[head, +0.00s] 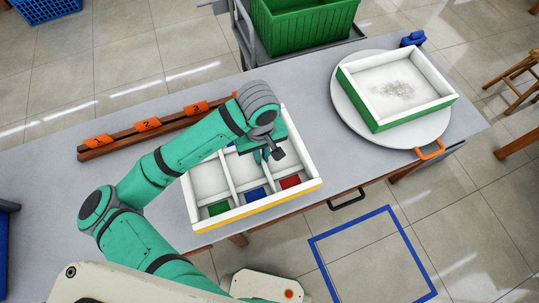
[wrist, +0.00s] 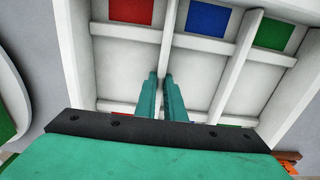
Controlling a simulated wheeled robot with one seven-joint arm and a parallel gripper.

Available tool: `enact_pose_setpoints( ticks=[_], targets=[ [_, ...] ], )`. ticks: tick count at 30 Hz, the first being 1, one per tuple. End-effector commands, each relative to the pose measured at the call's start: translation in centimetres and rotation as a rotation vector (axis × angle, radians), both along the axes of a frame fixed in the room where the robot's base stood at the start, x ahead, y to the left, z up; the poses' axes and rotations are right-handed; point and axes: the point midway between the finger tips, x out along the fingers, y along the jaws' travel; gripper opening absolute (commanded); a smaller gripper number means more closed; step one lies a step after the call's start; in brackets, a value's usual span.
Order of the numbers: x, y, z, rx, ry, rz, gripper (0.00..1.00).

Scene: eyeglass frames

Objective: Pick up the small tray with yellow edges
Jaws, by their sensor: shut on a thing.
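The small tray with yellow edges (head: 258,208) is a white, divided box on the grey table, under my arm in the head view. Its front outer wall is yellow, and red, blue and green patches mark its compartments. My gripper (head: 265,157) reaches down into the middle of the tray. In the wrist view the two teal fingers (wrist: 161,80) are close together, shut on a thin white divider (wrist: 168,35) of the tray. The lower fingertips and exact contact are partly hidden. I cannot tell any gap between the tray and the table.
A white tray with green sides (head: 375,123) sits on a round white board (head: 430,132) at the right. A wooden rack with orange numbered tags (head: 147,125) lies behind at the left. A green crate (head: 305,25) stands beyond the table. The table's front edge is close to the tray.

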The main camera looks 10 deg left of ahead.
Motion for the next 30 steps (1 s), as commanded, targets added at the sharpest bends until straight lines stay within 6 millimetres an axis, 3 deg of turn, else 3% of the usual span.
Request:
enact_pose_setpoints(
  ticks=[3, 9, 15, 30],
  targets=[
    [-2.0, 1.6, 2.5, 0.001, -0.003, 0.003, 0.00],
    [-5.5, 4.1, 4.3, 0.001, -0.002, 0.004, 0.00],
    [-7.7, 5.6, 5.5, 0.001, -0.001, 0.002, 0.00],
    [-8.6, 6.3, 6.0, 0.000, 0.000, 0.000, 0.00]
  ],
)
